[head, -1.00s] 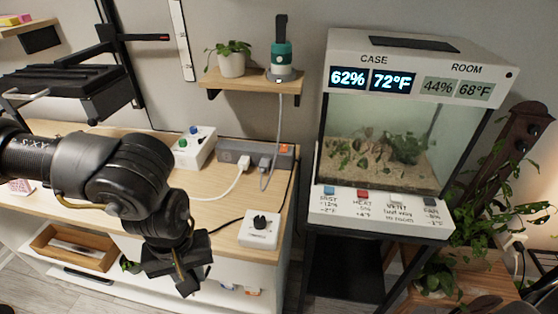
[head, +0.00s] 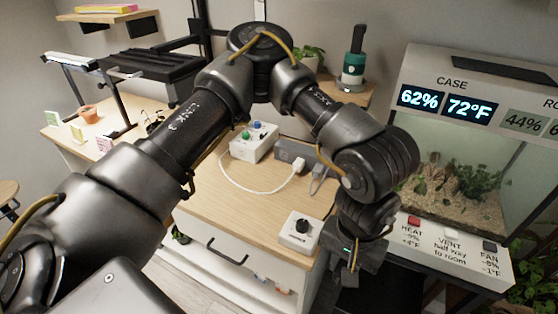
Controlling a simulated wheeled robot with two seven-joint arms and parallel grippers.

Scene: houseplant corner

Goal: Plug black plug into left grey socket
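The grey power strip (head: 288,150) lies at the back right of the wooden desk, partly hidden behind my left arm. A white plug (head: 299,165) and a grey plug (head: 317,172) sit at its front side. I cannot make out a free left grey socket. No black plug can be made out; a thin dark cable (head: 329,211) shows near the desk's right edge. My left gripper (head: 354,264) hangs pointing down just past the desk's right edge, apart from the strip. Its fingers are small and dark, and their opening is unclear. My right gripper is out of view.
A white box with a black dial (head: 299,232) stands at the desk's front right corner. A white box with coloured knobs (head: 254,142) stands behind. The glass case (head: 462,165) is close right of my gripper. The desk's front middle (head: 235,205) is clear.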

